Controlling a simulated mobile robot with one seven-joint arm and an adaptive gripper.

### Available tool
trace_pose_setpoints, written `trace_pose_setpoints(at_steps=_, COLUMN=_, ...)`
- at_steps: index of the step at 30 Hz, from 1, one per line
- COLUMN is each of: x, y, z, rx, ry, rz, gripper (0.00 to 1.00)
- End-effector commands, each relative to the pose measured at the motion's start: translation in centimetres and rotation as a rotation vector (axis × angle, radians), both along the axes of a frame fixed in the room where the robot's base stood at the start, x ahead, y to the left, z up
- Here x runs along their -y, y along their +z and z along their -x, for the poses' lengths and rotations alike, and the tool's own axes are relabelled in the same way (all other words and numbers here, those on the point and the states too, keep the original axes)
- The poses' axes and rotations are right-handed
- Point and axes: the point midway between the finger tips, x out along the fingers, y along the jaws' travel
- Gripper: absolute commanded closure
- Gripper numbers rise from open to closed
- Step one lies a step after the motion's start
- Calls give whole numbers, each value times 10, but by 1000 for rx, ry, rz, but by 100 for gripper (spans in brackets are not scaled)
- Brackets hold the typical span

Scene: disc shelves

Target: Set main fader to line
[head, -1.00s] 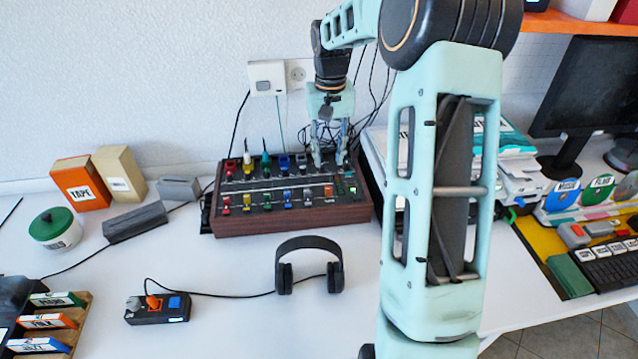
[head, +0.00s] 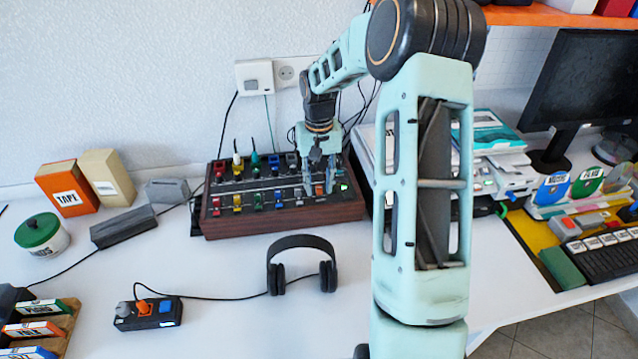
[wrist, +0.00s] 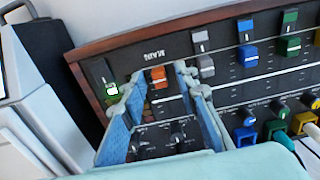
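The mixer (head: 245,225) is a dark panel in a brown wooden case on the white table. Its orange fader cap (wrist: 158,77), beside the MAIN lettering, is near the panel's front edge; it also shows in the head view (head: 320,190). My gripper (wrist: 158,84) is open, with one finger on each side of the orange cap; I cannot tell whether either touches it. In the head view my gripper (head: 320,191) points down at the mixer's right part. A thin pale line (wrist: 245,80) crosses the panel by the other faders; the fingers partly hide the main fader's track.
A grey fader cap (wrist: 205,66) is close beside one finger, and a lit green control (wrist: 112,90) is beside the other. Several coloured knobs stand behind. Headphones (head: 300,243) lie in front of the mixer; paper stacks and a printer are on its right.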

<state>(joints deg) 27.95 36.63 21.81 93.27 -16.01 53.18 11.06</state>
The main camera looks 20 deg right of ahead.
Motion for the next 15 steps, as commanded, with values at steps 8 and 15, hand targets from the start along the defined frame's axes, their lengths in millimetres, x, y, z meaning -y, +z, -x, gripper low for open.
trace_pose_setpoints(at_steps=8, x=0, y=0, z=0, rx=0, ry=0, rz=0, gripper=100)
trace_pose_setpoints(at_steps=15, x=0, y=0, z=0, rx=0, ry=0, rz=-1, gripper=100)
